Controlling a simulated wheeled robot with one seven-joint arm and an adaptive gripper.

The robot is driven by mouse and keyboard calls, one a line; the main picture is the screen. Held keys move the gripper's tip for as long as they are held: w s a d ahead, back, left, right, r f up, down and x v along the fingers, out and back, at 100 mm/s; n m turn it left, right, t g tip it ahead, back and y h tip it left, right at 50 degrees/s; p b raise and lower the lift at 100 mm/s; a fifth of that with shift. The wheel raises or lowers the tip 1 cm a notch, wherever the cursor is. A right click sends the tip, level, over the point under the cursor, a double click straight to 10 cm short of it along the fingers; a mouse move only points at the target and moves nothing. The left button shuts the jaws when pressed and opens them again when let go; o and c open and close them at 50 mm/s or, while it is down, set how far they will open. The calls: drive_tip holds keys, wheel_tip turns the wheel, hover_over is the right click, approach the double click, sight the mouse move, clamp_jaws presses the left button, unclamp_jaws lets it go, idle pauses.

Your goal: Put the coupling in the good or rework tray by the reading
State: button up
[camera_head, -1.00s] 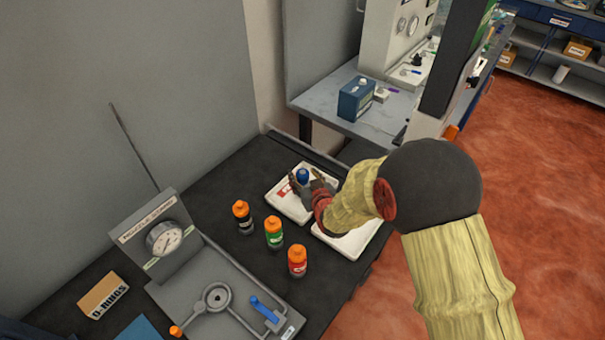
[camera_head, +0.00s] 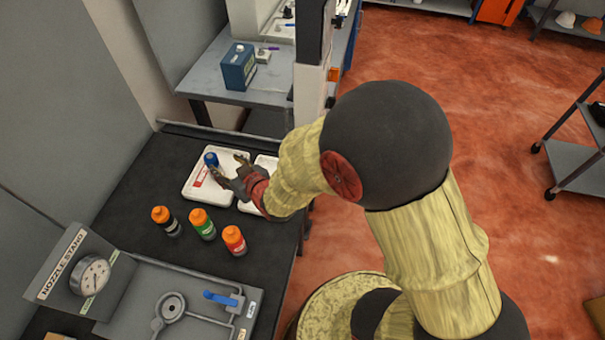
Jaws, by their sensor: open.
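The coupling (camera_head: 211,160), with a blue top, stands in the left white tray (camera_head: 189,192), which has a red label too small to read here. My gripper (camera_head: 229,167) is open over the same tray, with its fingers just right of and below the coupling in the picture. The fingers look empty; I cannot tell if one still touches the coupling. A second white tray (camera_head: 262,161) lies to the right, partly hidden behind my arm. The nozzle stand (camera_head: 68,263) with its round gauge (camera_head: 90,275) is at lower left; its reading is too small to make out.
A blue-handled lever (camera_head: 221,298) is on the stand's base. A blue box (camera_head: 239,67) sits on the grey bench behind.

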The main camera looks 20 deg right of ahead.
drive_tip(key=s+d+r+m+g+h, duration=0.1)
drive_tip(key=s+d+r+g+h, duration=0.1)
drive_tip(key=d+r, duration=0.55)
drive_tip(key=s+d+r+g, duration=0.1)
drive_tip(key=s+r, duration=0.3)
drive_tip(key=s, duration=0.4)
drive_tip(key=s+d+r+m+g+h, duration=0.1)
drive_tip(key=s+d+r, duration=0.3)
drive_tip(key=s, duration=0.5)
drive_tip(key=s+d+r+m+g, duration=0.1)
drive_tip(key=s+d+r+g, duration=0.1)
drive_tip(key=s, duration=0.6)
wheel_tip(320, 180, up, 2)
drive_tip(key=shift+s+d+r+g+h, duration=0.3)
drive_tip(key=shift+g+h, duration=0.1)
drive_tip(key=shift+g, duration=0.1)
drive_tip(key=shift+f, duration=0.1)
drive_tip(key=shift+f, duration=0.15)
